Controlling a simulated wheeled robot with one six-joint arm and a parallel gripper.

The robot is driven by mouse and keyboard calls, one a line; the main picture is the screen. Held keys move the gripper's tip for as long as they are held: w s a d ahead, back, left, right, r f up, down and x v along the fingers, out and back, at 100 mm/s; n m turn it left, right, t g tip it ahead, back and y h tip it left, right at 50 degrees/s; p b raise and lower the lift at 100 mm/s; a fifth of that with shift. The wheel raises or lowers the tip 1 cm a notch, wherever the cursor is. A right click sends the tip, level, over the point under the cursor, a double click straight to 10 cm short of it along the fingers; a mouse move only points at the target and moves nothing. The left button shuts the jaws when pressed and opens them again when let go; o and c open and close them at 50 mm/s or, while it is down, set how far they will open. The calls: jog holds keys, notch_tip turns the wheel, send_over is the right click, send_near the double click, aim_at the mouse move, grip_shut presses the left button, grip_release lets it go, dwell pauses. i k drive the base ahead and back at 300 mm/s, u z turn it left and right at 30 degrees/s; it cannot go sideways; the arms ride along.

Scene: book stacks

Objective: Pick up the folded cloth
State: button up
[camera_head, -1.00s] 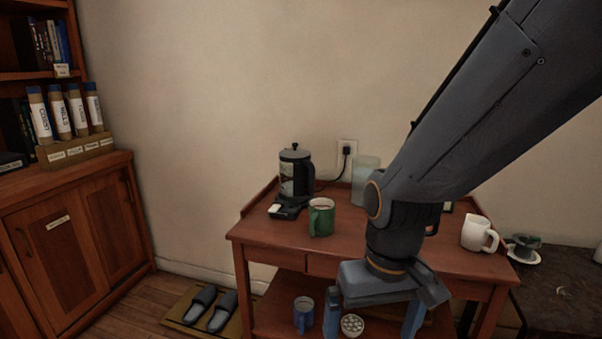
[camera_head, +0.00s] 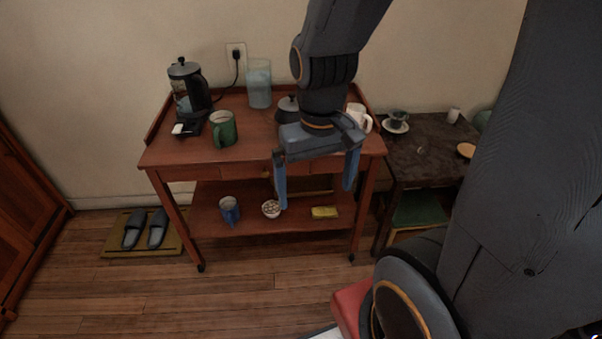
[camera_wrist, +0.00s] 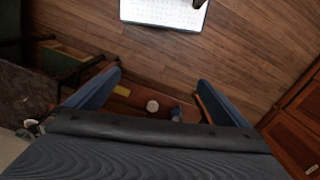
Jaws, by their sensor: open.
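A small yellow folded item (camera_head: 325,212), which looks like the folded cloth, lies flat on the lower shelf (camera_head: 240,190) of the wooden cart, toward its right end. It also shows in the wrist view (camera_wrist: 122,91), close to one finger. My gripper (camera_head: 315,188) is open and empty, fingers pointing down, in front of the cart. In the head view its fingers reach down across the lower shelf, the tips a little above the yellow item. The gap between them cannot be judged exactly. In the wrist view my gripper (camera_wrist: 160,79) shows nothing between its fingers.
The cart top (camera_head: 170,148) overhangs the shelf and holds a green mug (camera_head: 223,129) and a French press (camera_head: 188,92). A dark table (camera_head: 425,165) stands right.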

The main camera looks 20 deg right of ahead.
aim_at(324, 212)
jog(key=k, duration=1.15)
jog(key=u, duration=0.3)
jog(key=i, duration=0.75)
jog(key=u, duration=0.2)
